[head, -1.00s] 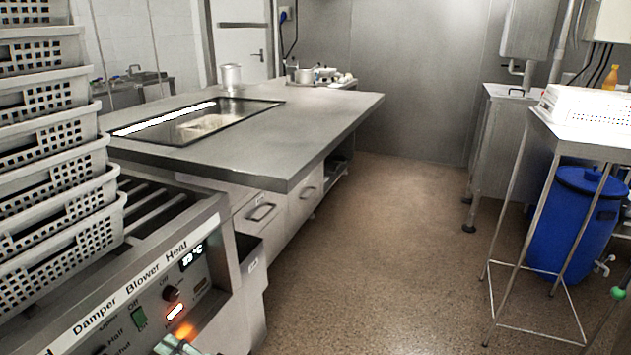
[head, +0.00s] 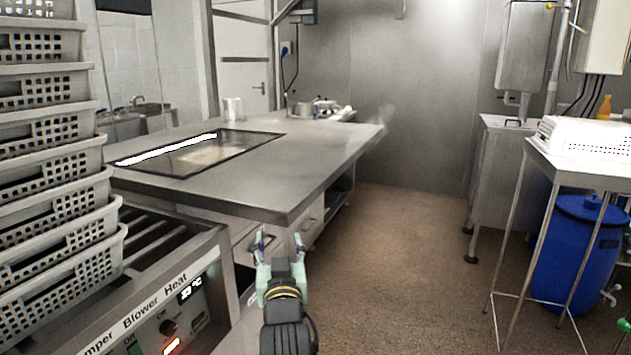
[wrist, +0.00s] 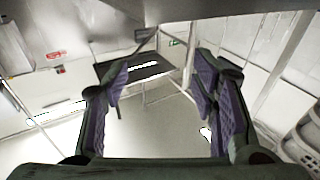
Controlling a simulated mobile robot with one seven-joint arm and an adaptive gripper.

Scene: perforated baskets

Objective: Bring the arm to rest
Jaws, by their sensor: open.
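My gripper (head: 281,243) shows at the bottom middle of the head view, in front of the drawers of the steel counter. Its two fingers point up and stand apart with nothing between them. In the wrist view my gripper (wrist: 160,100) shows its purple-lined fingers spread wide and empty. It touches nothing that I can see.
A tall stack of grey perforated baskets (head: 50,190) stands at the left on a machine with a control panel (head: 170,320). The steel counter (head: 290,170) lies ahead. A white basket (head: 585,135) sits on a stand at the right, above a blue barrel (head: 575,255). The floor between is clear.

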